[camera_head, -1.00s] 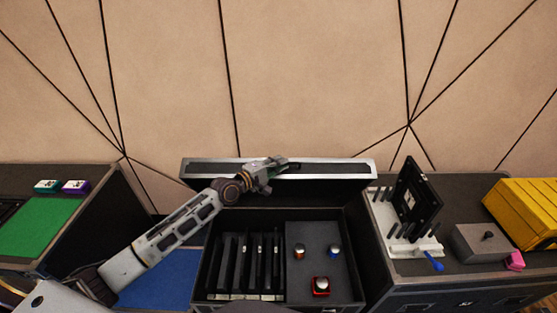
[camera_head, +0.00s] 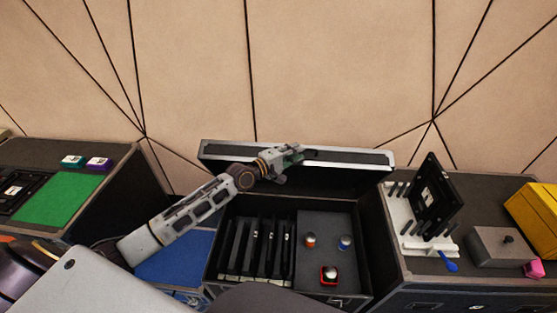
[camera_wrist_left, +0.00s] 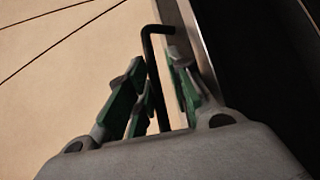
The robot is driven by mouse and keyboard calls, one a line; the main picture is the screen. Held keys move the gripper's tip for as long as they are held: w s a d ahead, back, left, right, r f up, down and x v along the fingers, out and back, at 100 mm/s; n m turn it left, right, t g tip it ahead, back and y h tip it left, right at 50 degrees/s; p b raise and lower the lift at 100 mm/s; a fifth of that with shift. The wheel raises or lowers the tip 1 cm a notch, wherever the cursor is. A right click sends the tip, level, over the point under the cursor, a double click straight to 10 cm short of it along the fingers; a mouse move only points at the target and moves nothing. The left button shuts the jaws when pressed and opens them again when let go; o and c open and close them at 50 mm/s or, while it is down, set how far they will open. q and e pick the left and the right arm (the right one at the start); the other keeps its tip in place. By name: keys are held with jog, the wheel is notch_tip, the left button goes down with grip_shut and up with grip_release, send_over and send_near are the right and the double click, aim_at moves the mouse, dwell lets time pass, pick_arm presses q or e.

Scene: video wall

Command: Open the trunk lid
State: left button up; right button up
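The trunk (camera_head: 340,290) is a dark case in the middle of the head view, with its inside showing. Its lid (camera_head: 350,182) stands raised at the back, with a silver rim along the top. My left gripper (camera_head: 300,153) is at the lid's upper rim, left of its middle. In the left wrist view, the green-padded fingers (camera_wrist_left: 158,95) are apart, with a thin dark bent bar (camera_wrist_left: 153,65) between them. The lid's metal edge (camera_wrist_left: 197,45) runs beside the right finger. I cannot tell whether the fingers touch the lid. My right gripper is not in view.
The trunk holds several dark upright slabs (camera_head: 255,250) and small round items (camera_head: 330,275). A case at the right carries a white rack (camera_head: 415,235), a grey box (camera_head: 497,247) and a yellow case (camera_head: 535,212). A green mat (camera_head: 58,198) lies left. A panelled wall stands behind.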

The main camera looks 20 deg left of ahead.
pick_arm(q)
jog(key=v, duration=1.1)
jog(key=shift+s+a, duration=0.2)
jog(key=shift+s, duration=0.1)
dwell(0.4)
jog(key=shift+r, duration=0.1)
jog(key=shift+m, duration=0.4)
